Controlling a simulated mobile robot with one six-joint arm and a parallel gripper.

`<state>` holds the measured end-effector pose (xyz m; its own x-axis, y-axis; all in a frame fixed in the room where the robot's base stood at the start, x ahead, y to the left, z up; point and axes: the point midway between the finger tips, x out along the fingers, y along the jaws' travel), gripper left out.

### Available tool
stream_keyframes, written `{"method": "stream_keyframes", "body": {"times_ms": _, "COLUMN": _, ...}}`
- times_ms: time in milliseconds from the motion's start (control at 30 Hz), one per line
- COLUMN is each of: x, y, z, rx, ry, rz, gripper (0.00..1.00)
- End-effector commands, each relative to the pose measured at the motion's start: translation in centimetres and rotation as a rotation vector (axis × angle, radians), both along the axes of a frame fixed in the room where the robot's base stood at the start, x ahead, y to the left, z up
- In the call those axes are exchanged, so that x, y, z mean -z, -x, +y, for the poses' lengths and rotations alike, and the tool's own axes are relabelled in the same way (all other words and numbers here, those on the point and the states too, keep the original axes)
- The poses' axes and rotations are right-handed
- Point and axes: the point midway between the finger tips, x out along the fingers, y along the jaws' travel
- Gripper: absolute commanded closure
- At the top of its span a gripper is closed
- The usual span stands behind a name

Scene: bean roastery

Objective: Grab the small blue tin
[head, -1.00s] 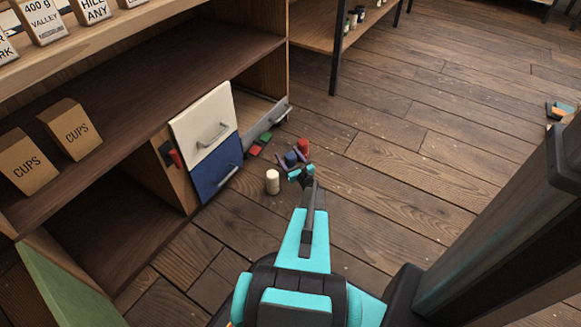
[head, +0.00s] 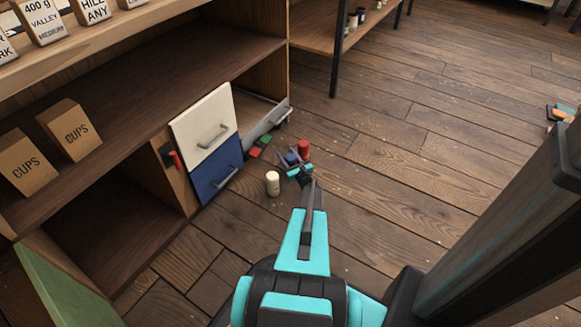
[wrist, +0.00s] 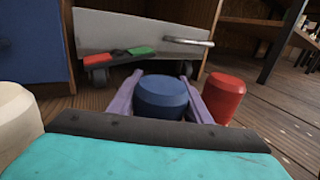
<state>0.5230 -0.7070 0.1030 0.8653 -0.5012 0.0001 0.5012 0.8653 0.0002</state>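The small blue tin (head: 291,158) stands on the wooden floor by the low shelf unit. In the wrist view the blue tin (wrist: 161,97) is in the middle, between the two purple-grey fingers of my gripper (wrist: 162,72). One finger lies along each side of it, and the tips reach past it. My gripper (head: 292,157) is low at the floor in the head view. It looks open around the tin, with no firm grip visible. The tin's lower part is hidden behind the wrist housing.
A red tin (wrist: 223,97) stands close outside the right finger. A cream tin (head: 272,183) stands to the left. Blue and white drawer fronts (head: 216,176) are nearby. Open floor extends right.

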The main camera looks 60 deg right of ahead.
Motion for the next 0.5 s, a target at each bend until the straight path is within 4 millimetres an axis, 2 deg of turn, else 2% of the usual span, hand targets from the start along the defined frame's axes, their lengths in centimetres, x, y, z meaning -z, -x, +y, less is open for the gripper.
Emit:
{"method": "stream_keyframes", "body": {"times_ms": 33, "x": 0.01, "y": -0.01, "z": 0.02, "rx": 0.000, "ry": 0.000, "rz": 0.000, "gripper": 0.81}}
{"method": "stream_keyframes", "body": {"times_ms": 67, "x": 0.01, "y": -0.01, "z": 0.02, "rx": 0.000, "ry": 0.000, "rz": 0.000, "gripper": 0.85}}
{"method": "stream_keyframes", "body": {"times_ms": 500, "x": -0.89, "y": -0.01, "z": 0.03, "rx": -0.001, "ry": 0.001, "rz": -0.001, "gripper": 0.85}}
